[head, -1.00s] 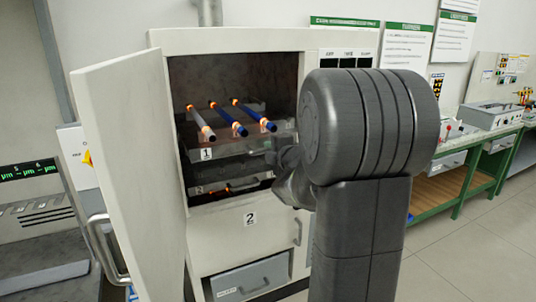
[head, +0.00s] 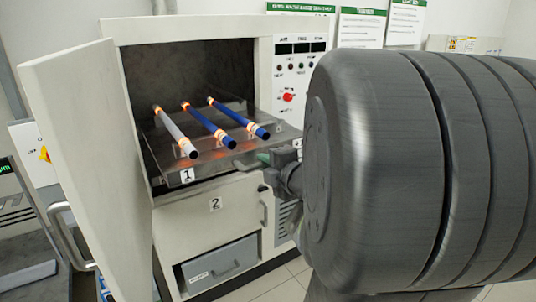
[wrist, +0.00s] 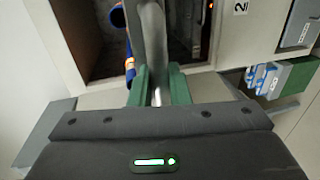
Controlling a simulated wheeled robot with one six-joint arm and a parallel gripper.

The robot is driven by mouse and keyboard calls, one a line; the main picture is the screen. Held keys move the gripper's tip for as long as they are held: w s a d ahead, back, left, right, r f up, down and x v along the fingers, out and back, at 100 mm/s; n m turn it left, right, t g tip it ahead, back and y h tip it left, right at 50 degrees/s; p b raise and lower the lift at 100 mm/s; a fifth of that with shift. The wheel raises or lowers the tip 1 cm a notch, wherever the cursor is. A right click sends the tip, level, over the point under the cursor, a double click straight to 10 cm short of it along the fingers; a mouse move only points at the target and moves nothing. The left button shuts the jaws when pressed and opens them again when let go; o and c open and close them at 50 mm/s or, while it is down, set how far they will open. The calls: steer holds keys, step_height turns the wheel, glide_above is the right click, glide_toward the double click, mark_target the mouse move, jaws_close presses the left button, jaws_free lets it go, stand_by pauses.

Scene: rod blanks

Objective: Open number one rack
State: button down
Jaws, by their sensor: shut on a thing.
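The number one rack (head: 207,174) is a grey metal tray with a "1" label at its front left corner. It sticks out of the open oven chamber. Three rods lie across it: a white one (head: 174,132) and two blue ones (head: 210,123), all with glowing orange bands. My gripper (head: 264,158) is at the rack's front right, partly hidden by my arm. In the wrist view, my gripper's green fingers (wrist: 159,88) are closed around the rack's metal handle bar (wrist: 153,40).
The oven door (head: 95,165) stands open on the left. Below the rack is a front panel marked "2" (head: 216,204), with a grey drawer (head: 222,262) lower down. A control panel (head: 300,72) with a red knob is on the right.

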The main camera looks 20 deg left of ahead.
steer(key=shift+s+d, duration=0.25)
steer(key=shift+d, duration=0.05)
steer(key=c, duration=1.4)
jaws_free()
steer(key=shift+c, duration=0.2)
steer(key=p+v, duration=0.3)
steer(key=v, duration=1)
steer(key=shift+s+d, duration=0.2)
steer(key=shift+s, duration=0.05)
steer(key=shift+r, duration=0.1)
